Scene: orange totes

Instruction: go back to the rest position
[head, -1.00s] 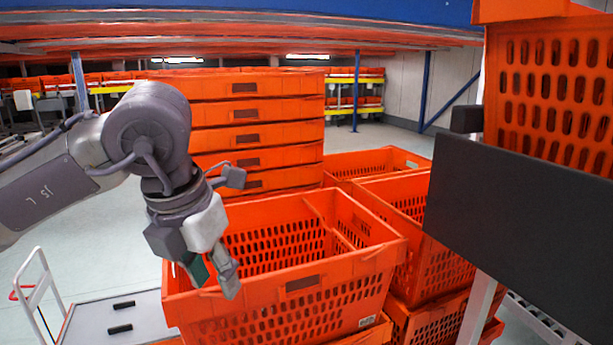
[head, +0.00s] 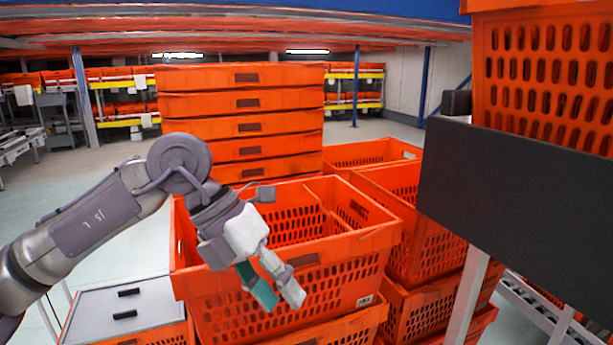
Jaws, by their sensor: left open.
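My left gripper (head: 274,293) is open and empty. Its two fingers, one with a green pad, point down and to the right. In the head view it is in front of the near wall of an open orange tote (head: 352,246). Whether it touches that wall I cannot tell. My left arm comes in from the lower left, bent at the elbow. My right gripper is not in view.
A tall stack of orange totes (head: 287,75) stands behind the open tote. More totes (head: 424,243) stand to its right. A dark panel (head: 515,205) with an orange tote (head: 545,75) above it fills the right side. Grey floor (head: 105,160) is free at the left.

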